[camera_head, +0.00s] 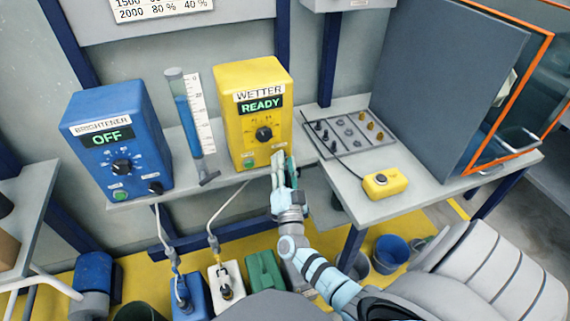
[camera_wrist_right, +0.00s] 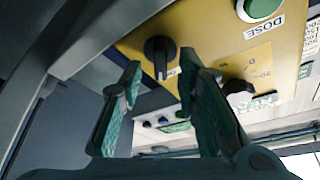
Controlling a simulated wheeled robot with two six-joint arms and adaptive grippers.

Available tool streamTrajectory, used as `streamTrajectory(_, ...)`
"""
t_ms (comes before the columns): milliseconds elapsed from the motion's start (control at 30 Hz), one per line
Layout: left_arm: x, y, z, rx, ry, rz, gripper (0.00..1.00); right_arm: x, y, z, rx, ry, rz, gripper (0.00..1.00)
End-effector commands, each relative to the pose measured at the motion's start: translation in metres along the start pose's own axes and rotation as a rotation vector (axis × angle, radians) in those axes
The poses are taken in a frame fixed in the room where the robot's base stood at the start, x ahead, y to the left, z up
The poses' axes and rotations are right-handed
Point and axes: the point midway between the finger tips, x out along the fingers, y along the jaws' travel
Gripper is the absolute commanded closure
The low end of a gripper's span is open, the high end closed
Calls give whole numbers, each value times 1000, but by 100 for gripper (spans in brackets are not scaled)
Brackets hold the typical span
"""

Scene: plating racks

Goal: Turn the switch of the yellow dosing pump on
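The yellow dosing pump (camera_head: 240,125) stands on the bench, labelled WETTER, with its display reading READY. It has a black dial (camera_head: 264,133) and a green button (camera_head: 250,162). My right gripper (camera_head: 281,160) is at the lower right of its front and hides the switch there in the head view. In the right wrist view, the black switch (camera_wrist_right: 160,52) lies just beyond and between the open fingertips of my right gripper (camera_wrist_right: 160,65). I cannot tell whether a finger touches it. The green button (camera_wrist_right: 260,8) labelled DOSE also shows there. My left gripper is not in view.
A blue pump (camera_head: 103,140) labelled BRIGHTENER, its display OFF, stands at the left. A measuring cylinder (camera_head: 187,115) stands between the pumps. To the right are a panel of knobs (camera_head: 348,132), a yellow control box (camera_head: 385,183) with a cable, and a grey cabinet (camera_head: 440,85).

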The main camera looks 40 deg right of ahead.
Motion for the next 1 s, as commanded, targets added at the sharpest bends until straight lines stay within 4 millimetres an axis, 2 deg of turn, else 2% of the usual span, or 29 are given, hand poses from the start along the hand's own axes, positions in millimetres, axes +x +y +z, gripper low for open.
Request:
streamTrajectory(133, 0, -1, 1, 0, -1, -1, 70, -12, 1, 1, -1, -2, 0, 70)
streamTrajectory(300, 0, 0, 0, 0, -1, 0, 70, -49, 1, 1, -1, -4, 3, 70)
streamTrajectory(467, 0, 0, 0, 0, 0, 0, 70, -73, 0, 0, 0, -2, 1, 70)
streamTrajectory(1000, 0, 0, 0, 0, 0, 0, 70, -75, 0, 1, 1, -4, 0, 70)
